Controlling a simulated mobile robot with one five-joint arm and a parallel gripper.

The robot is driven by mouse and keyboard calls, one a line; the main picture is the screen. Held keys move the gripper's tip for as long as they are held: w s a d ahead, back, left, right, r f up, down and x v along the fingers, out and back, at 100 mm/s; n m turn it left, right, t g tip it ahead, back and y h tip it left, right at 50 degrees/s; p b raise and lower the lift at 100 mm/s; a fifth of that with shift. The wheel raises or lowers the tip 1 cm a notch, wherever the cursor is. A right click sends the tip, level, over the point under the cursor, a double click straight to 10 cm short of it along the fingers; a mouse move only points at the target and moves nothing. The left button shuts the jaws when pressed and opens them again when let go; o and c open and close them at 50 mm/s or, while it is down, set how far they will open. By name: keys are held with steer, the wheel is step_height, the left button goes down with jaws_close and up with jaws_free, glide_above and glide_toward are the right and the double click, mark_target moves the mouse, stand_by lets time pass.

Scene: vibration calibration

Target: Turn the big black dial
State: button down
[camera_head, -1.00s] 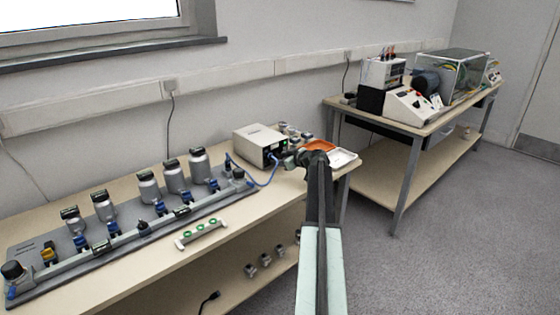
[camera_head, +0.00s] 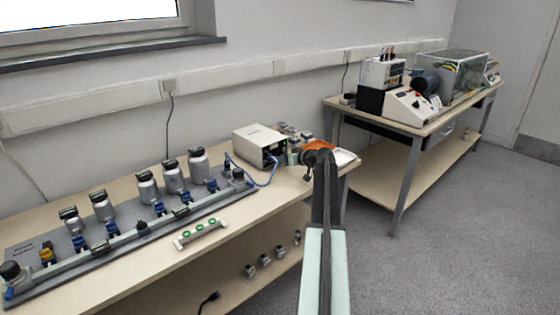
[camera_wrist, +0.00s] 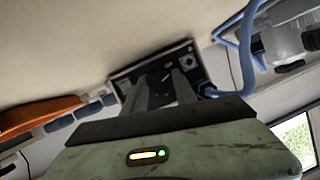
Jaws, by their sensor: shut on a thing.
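The white instrument box (camera_head: 262,145) stands on the near bench, with its dark front panel facing right. In the wrist view the panel (camera_wrist: 195,72) is tilted, and a blue cable plugs into it. My gripper (camera_head: 293,158) is in front of this panel. In the wrist view its two fingers (camera_wrist: 160,80) reach the panel and are shut on the black dial (camera_wrist: 166,77), which is mostly hidden between them. The dial's marks and angle cannot be read.
An orange tray (camera_head: 320,145) and a white tray (camera_head: 344,157) lie beside my gripper at the bench's right end. A long rail with several metal canisters (camera_head: 197,167) fills the left. A green-dotted bar (camera_head: 200,234) lies in front. Another bench (camera_head: 440,122) stands behind.

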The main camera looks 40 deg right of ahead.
steer(key=m, duration=0.1)
steer(key=m+y+b, duration=0.1)
steer(key=m+b, duration=0.1)
steer(key=shift+d+f+t+y, duration=0.15)
steer(key=shift+f+t+y, duration=0.1)
steer(key=shift+t+y, duration=0.15)
steer(key=shift+m+y+b, duration=0.6)
steer(key=shift+m+b, duration=0.25)
steer(key=shift+m, duration=0.35)
steer(key=shift+r+t, duration=0.1)
steer(key=shift+t, duration=0.2)
steer(key=c, duration=1)
jaws_free()
steer(key=p+v, duration=0.1)
steer(key=v, duration=0.6)
steer(key=shift+s+r, duration=0.1)
steer(key=shift+s, duration=0.1)
steer(key=shift+s+d, duration=0.15)
steer(key=shift+s, duration=0.1)
